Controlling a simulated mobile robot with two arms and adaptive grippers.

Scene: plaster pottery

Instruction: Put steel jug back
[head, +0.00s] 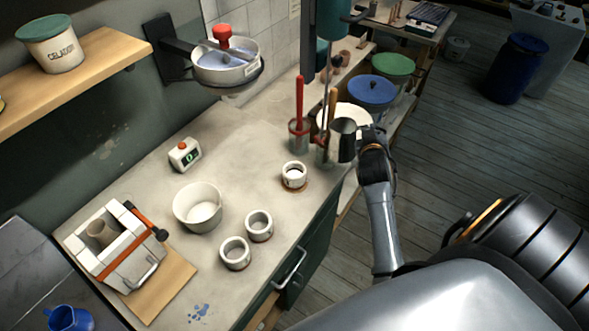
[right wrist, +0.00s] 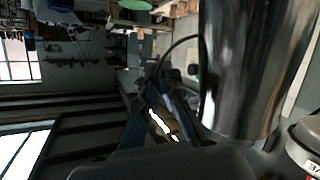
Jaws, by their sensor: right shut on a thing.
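The steel jug (head: 346,139) is in the head view near the right edge of the counter, in front of a white bucket or lid. My right gripper (head: 365,140) comes from the right and is shut on the jug's right side. The jug looks upright; I cannot tell whether its base touches anything. In the right wrist view, the shiny steel jug (right wrist: 252,70) fills the right part of the picture, close to the camera. My left gripper is not in view.
Tools with red and wooden handles stand in holders (head: 299,135) just left of the jug. A white labelled cup (head: 294,176), white bowl (head: 198,207) and two small cups (head: 235,253) are on the counter (head: 240,155). Blue-lidded (head: 372,91) and green-lidded (head: 394,66) buckets stand behind.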

